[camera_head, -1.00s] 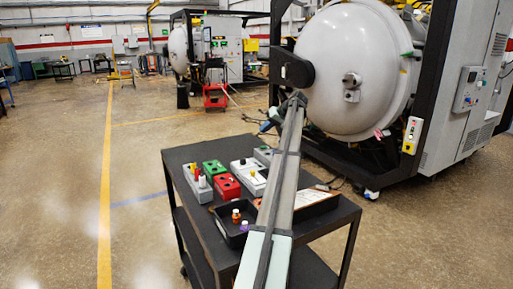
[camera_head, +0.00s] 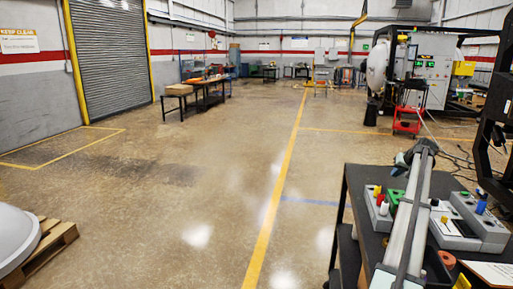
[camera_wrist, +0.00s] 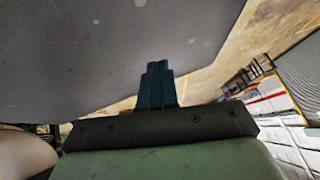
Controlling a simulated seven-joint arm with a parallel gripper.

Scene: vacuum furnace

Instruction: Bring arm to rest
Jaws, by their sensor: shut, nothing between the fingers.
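My gripper (camera_wrist: 158,75) shows in the wrist view as two dark teal fingers close together, with nothing between them. Beyond and to the left of it, a large smooth grey surface fills much of the view; I cannot tell what it belongs to or how near it is. In the head view my long pale arm rises at the right, in front of the black cart (camera_head: 349,215). The fingers cannot be made out clearly there.
A furnace unit (camera_head: 428,68) and a red trolley (camera_head: 407,122) are behind. A pallet (camera_head: 50,250) lies at lower left. The middle floor (camera_head: 190,200) is clear.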

